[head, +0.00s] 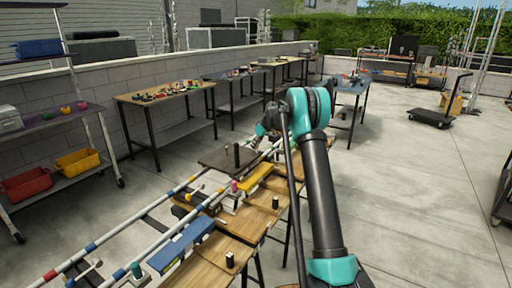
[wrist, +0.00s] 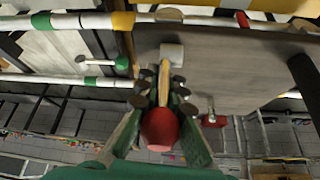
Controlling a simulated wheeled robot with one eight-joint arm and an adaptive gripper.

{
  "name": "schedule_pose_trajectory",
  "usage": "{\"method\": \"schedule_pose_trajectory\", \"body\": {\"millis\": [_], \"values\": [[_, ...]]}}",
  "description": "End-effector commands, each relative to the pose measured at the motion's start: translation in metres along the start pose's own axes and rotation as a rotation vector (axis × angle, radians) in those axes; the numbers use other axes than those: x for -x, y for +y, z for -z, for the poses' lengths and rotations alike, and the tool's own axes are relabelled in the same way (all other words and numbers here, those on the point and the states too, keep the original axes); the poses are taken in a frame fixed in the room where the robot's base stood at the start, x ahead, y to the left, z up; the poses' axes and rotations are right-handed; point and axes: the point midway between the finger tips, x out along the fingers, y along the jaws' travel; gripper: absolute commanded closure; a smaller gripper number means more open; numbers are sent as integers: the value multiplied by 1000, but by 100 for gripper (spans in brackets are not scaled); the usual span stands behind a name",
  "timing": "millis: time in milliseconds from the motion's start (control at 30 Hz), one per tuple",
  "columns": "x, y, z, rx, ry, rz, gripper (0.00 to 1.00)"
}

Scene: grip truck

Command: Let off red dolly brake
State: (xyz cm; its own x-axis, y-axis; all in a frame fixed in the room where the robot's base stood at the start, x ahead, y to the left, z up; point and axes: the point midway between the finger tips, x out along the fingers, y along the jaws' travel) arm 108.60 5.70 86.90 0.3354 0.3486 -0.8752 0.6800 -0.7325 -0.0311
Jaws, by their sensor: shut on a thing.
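In the wrist view, my gripper (wrist: 161,98) has its two green fingers closed around a round red knob (wrist: 160,127). A thin yellowish lever (wrist: 164,78) runs from between the fingertips toward a small pale block (wrist: 172,53) on the edge of a grey platform (wrist: 225,70). In the head view, my gripper (head: 263,130) is at the far end of the striped rails, beside the dark platform (head: 218,158). The held knob cannot be made out there. Which dolly the lever belongs to is not clear.
A green-knobbed lever (wrist: 100,62) and a small red-ended part (wrist: 213,119) lie close by in the wrist view. Open concrete (head: 410,200) lies to the right.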

Motion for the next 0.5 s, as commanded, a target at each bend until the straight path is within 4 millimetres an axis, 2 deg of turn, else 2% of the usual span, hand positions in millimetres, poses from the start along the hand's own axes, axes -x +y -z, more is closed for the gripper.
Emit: {"method": "schedule_pose_trajectory", "body": {"millis": [200, 500], "values": [[-2, 2, 0, 7, -109, -22, 100], [-3, 3, 0, 10, -166, -34, 100]]}}
